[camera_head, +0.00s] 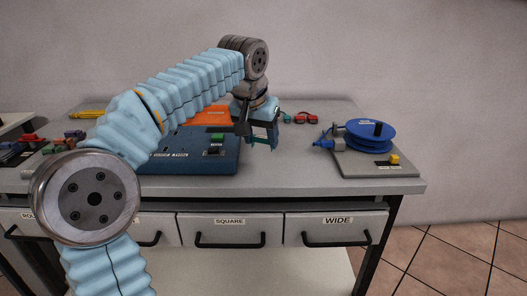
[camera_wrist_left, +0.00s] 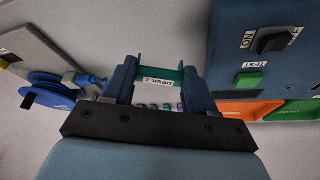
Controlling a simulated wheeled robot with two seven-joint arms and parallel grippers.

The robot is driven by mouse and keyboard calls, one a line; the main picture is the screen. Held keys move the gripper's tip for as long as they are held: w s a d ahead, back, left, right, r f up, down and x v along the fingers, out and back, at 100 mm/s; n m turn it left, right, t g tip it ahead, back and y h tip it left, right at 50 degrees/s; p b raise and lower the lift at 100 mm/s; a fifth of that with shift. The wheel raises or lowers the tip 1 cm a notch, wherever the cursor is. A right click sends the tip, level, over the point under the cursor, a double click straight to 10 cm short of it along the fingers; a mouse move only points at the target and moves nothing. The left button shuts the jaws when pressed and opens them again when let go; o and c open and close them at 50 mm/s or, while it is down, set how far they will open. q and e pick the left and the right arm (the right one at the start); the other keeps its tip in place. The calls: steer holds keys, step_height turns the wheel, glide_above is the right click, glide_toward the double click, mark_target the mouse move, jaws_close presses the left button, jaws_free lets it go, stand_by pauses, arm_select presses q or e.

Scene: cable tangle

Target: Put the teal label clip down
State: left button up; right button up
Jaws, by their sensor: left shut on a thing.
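My left gripper (camera_head: 263,138) hangs over the table, just right of the blue panel. In the left wrist view the fingers (camera_wrist_left: 158,85) are shut on the teal label clip (camera_wrist_left: 146,66), which spans between the fingertips. Its white tag reads "DESK 2". In the head view the clip is small and mostly merged with the fingertips. I cannot tell how far it is above the table. My right gripper is not in view.
The blue panel (camera_head: 183,160) with a green button lies left of the gripper, in front of an orange tray (camera_head: 206,116). A blue cable reel (camera_head: 371,138) stands on a grey board at right. Small red and green clips (camera_head: 305,119) lie behind. Bare table (camera_head: 290,165) lies between panel and reel.

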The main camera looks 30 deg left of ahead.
arm_select(q)
steer(key=shift+w+f, duration=0.2)
steer(key=shift+f, duration=0.15)
steer(key=shift+s+d+b+x, duration=0.1)
steer(key=shift+s+b+x, duration=0.05)
steer(key=shift+x, duration=0.8)
steer(key=shift+s+d+b+x, duration=0.15)
steer(key=shift+s+x, duration=0.05)
steer(key=shift+x, duration=0.8)
steer(key=shift+f, duration=0.2)
steer(key=shift+f, duration=0.15)
steer(key=o, duration=1.1)
steer(key=shift+r, duration=0.4)
steer(key=p+v, duration=0.2)
steer(key=v, duration=0.9)
steer(key=shift+s+r, duration=0.15)
steer(key=shift+r, duration=0.1)
